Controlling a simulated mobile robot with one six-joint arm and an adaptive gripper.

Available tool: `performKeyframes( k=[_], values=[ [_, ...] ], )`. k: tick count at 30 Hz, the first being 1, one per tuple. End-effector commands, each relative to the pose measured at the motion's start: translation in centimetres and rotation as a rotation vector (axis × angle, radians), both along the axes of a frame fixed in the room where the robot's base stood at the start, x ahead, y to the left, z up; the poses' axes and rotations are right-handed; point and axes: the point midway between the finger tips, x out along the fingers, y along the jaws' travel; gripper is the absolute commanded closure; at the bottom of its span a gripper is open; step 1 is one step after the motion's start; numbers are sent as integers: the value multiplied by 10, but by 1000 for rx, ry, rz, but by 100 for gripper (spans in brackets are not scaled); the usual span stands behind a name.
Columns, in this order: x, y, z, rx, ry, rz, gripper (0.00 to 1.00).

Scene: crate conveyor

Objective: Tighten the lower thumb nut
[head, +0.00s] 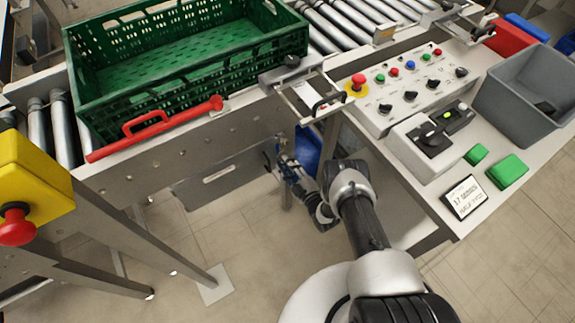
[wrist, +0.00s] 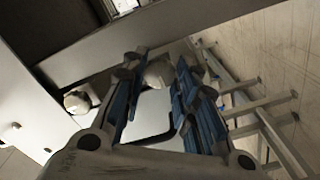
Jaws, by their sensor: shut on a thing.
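My gripper (head: 287,168) is low beside the conveyor's front side, under the control panel's left end. In the wrist view its blue-padded fingers (wrist: 158,88) are shut around a pale rounded thumb nut (wrist: 158,74). The fingers hide part of this nut. A second pale round nut (wrist: 76,102) shows to the left of the fingers, apart from them. I cannot tell from the picture which nut is the lower one. In the head view the nuts are too small or hidden to make out.
A green crate (head: 190,82) stands on the conveyor rollers, with a red lever (head: 155,130) along the front rail. The control panel (head: 400,85) overhangs at the right, near my arm. A yellow emergency-stop box (head: 32,180) is at left. Floor is clear below.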

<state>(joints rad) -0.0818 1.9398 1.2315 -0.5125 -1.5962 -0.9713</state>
Motion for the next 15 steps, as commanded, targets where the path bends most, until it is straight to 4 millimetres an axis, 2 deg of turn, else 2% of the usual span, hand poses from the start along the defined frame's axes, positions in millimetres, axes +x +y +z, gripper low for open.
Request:
performKeyframes(
  k=[8,15],
  values=[
    [1,0,0,66,43,0,96],
    [1,0,0,213,142,0,96]
  ],
)
